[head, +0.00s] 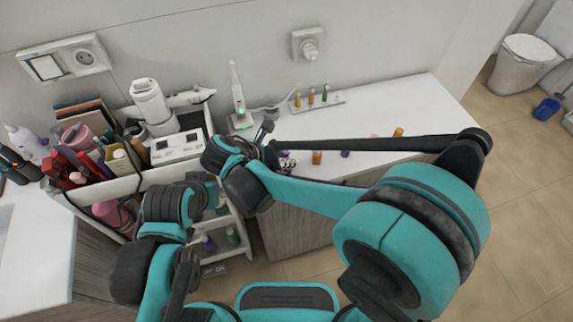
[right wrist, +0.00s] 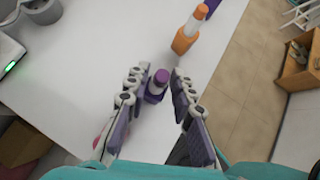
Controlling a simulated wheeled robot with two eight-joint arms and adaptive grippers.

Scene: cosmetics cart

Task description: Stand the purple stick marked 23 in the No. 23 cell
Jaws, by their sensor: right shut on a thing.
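A purple stick (right wrist: 157,84) with a lighter purple cap stands between the fingertips of my right gripper (right wrist: 156,95), and the gripper is shut on it. The number on it cannot be read. In the head view my right gripper (head: 287,164) is low over the white counter (head: 390,105), and its arm hides part of the counter. A white rack (head: 333,100) with a few coloured sticks standing in it lies at the back of the counter. Its cell numbers are too small to read. My left gripper does not show.
An orange stick (head: 317,157) stands just right of my right gripper, with another purple stick (head: 345,154) beyond it. A white device with a green light (head: 240,113) stands at the counter's left. A crowded cart (head: 130,180) is at the left.

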